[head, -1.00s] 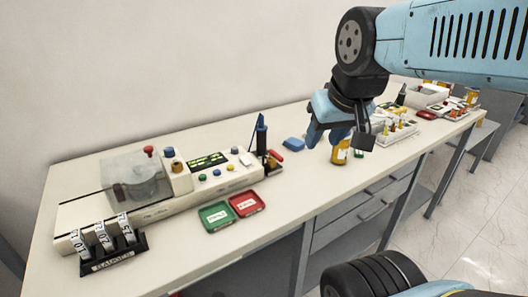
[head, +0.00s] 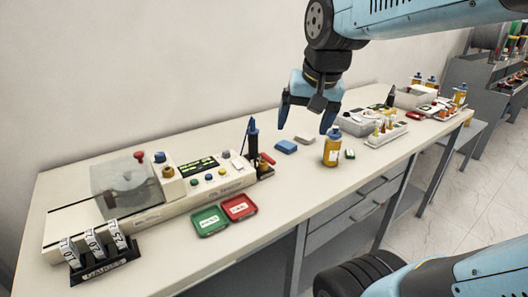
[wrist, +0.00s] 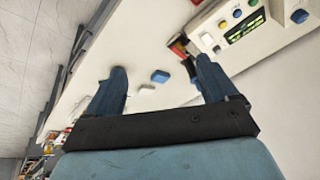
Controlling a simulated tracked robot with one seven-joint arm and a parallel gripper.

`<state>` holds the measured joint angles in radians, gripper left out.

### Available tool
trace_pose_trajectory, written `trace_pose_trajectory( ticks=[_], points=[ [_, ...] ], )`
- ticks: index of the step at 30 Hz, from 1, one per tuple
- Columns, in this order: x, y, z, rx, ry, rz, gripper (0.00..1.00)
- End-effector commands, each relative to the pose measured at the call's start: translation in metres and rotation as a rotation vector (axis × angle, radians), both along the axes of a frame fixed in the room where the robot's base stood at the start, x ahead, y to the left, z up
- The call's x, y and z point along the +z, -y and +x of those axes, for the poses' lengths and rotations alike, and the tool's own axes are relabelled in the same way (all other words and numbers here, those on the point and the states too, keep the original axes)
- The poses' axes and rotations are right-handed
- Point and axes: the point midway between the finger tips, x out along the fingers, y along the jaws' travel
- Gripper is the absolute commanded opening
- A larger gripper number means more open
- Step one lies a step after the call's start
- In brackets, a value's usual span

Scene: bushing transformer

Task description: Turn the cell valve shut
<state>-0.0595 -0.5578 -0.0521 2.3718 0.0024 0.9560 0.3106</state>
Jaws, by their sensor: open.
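A white test unit (head: 150,210) stands on the left of the bench in the head view. A clear round cell (head: 122,190) sits in it. A red knob (head: 139,156) rises behind the cell, and a blue-topped fitting (head: 160,158) with a brass-coloured knob (head: 168,172) stands beside it. I cannot tell which of these is the cell valve. My gripper (head: 304,128) is open and empty above the bench, to the right of the unit and well apart from it. In the wrist view, my open fingers (wrist: 160,64) point toward the bench, and part of the unit's panel (wrist: 240,25) shows.
Green (head: 209,221) and red (head: 239,207) trays lie before the unit. A dark pen-like tool (head: 252,138) stands upright at its right end.

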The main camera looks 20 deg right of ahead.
Motion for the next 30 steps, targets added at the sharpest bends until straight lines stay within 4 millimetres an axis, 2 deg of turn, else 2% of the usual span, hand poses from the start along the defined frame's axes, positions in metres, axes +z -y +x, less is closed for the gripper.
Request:
trace_pose_trajectory(
  ticks=[1, 4, 11, 21, 25, 30],
  points=[
    [0.000, -0.001, 0.013, -0.044, -0.027, 0.021, 0.91],
    [0.000, -0.001, 0.035, -0.149, -0.077, 0.062, 1.00],
    [-0.007, -0.004, 0.089, -0.401, -0.186, 0.129, 1.00],
    [-0.034, -0.014, 0.164, -0.776, -0.319, 0.153, 1.00],
    [-0.044, -0.017, 0.182, -0.876, -0.346, 0.149, 1.00],
    [-0.050, -0.018, 0.193, -0.939, -0.357, 0.145, 1.00]
  ],
)
